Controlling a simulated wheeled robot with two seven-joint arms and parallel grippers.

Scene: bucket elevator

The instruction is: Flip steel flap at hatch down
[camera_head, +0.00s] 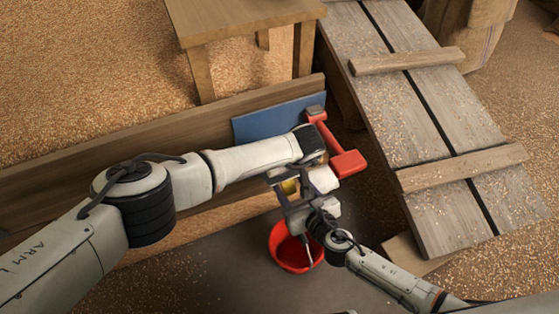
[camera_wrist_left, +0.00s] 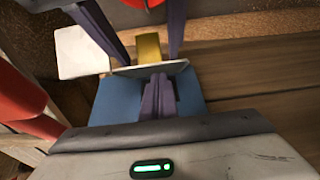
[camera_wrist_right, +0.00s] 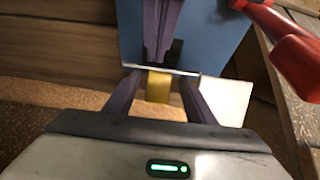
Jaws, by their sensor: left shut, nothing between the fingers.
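The steel flap shows as a thin grey plate, seen nearly edge-on in the left wrist view (camera_wrist_left: 140,70) and in the right wrist view (camera_wrist_right: 165,69). A yellow tab (camera_wrist_right: 158,87) shows at the plate, on the right gripper's side. My right gripper (camera_wrist_right: 160,77) is open, with one finger on each side of the tab; I cannot tell whether they touch it. My left gripper (camera_wrist_left: 160,80) is shut and empty, its tip close to the plate's other side; contact is unclear. In the head view my left wrist hides part of this, and the yellow tab (camera_head: 290,187) shows beside my right gripper (camera_head: 288,182).
A blue panel (camera_head: 265,122) leans at the wooden board (camera_head: 100,150). A red-handled part (camera_head: 348,163) and a white plate (camera_wrist_right: 228,100) are close to the grippers. A red bucket (camera_head: 283,249) stands below. A plank ramp (camera_head: 425,110) rises at right.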

